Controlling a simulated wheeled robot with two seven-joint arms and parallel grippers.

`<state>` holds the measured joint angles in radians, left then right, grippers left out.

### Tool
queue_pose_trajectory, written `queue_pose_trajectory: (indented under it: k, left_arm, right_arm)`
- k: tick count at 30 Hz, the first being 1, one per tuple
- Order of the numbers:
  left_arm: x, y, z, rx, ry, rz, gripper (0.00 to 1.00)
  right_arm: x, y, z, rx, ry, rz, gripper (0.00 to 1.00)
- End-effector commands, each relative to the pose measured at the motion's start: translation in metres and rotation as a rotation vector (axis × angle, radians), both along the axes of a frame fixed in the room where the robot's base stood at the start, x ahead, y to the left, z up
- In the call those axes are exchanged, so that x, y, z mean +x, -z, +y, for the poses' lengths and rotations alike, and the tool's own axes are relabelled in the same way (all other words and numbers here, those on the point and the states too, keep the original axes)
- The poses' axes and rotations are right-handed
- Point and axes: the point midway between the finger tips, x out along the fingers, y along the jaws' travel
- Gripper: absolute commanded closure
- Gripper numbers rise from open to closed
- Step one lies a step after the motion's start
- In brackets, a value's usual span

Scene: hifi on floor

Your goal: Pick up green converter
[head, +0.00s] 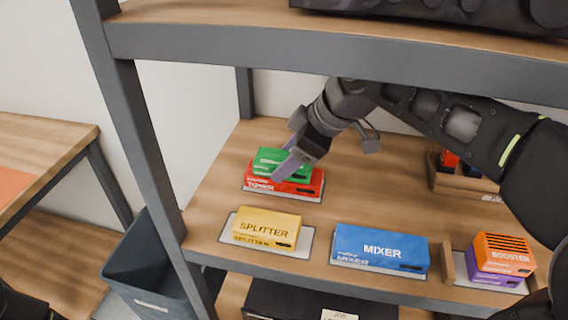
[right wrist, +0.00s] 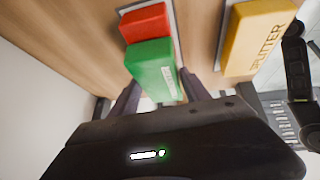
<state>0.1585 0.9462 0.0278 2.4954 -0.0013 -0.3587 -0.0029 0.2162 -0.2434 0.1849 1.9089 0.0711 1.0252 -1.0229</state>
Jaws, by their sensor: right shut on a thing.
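The green converter box (head: 270,158) is on top of a red box (head: 307,190) at the back left of the shelf. My right gripper (head: 284,160) reaches in from the right and is shut on the green box. In the right wrist view the green box (right wrist: 152,66) lies between the two fingers, with the red box (right wrist: 145,23) beyond it. I cannot tell whether the green box is resting on the red one or just clear of it. My left gripper is not in view.
A yellow splitter box (head: 265,229), a blue mixer box (head: 380,248) and an orange booster box (head: 503,254) on a purple one (head: 492,276) line the front. A wooden holder (head: 462,182) stands at the back right. An upper shelf (head: 330,38) runs above my arm.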

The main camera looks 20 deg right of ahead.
Motion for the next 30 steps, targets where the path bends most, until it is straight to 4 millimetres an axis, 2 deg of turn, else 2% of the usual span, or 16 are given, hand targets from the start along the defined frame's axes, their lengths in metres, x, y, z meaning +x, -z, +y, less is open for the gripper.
queue_pose_trajectory:
  k: [2, 10, 19, 20, 26, 30]
  left_arm:
    - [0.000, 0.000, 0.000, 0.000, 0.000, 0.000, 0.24]
    - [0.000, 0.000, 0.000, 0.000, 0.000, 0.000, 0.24]
    - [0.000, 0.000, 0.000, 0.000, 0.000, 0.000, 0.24]
    - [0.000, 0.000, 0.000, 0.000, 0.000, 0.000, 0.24]
    - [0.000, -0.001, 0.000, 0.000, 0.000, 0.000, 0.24]
    - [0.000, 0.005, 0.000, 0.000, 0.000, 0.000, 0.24]
  right_arm:
    - [0.000, 0.000, 0.000, 0.000, 0.000, 0.000, 0.73]
    - [0.000, 0.000, 0.000, 0.001, -0.001, 0.001, 0.95]
    - [0.000, -0.001, 0.000, 0.000, 0.000, 0.000, 0.95]
    - [0.000, -0.002, 0.000, 0.000, -0.001, 0.000, 1.00]
    - [0.001, -0.016, 0.000, 0.000, 0.000, -0.002, 1.00]
    - [-0.016, -0.014, -0.013, 0.000, 0.004, -0.003, 1.00]
